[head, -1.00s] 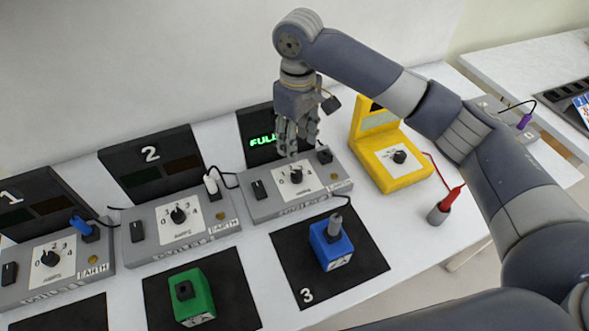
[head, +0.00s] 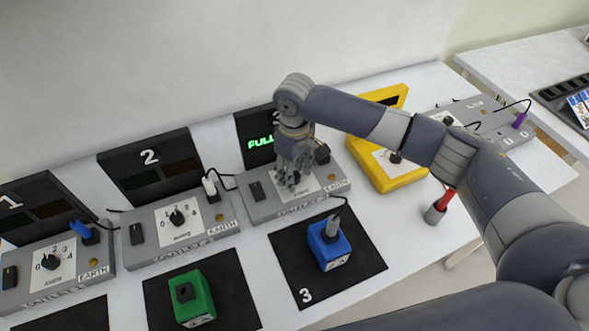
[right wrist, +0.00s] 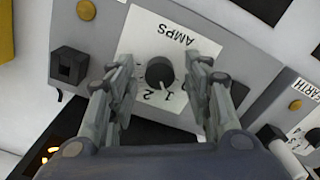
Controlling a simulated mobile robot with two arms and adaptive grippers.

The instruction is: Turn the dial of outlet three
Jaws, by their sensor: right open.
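Outlet three (head: 262,211) is a grey box on the white table with a black panel (head: 247,128) behind it that shows green FULL. Its black dial (right wrist: 160,73) sits on a white AMPS plate in the right wrist view, its pointer seemingly towards the 1. My right gripper (head: 293,183) points down over this plate and hides the dial in the head view. In the right wrist view its fingers (right wrist: 162,72) are open, one on each side of the dial. Whether they touch it I cannot tell. My left gripper is out of view.
Outlet two (head: 180,228) and outlet one (head: 45,270) stand to the left. A yellow device (head: 398,180) stands close on the right. A blue block (head: 328,256) with a grey plug sits on the mat marked 3 (head: 287,262). A green block (head: 200,293) is nearby.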

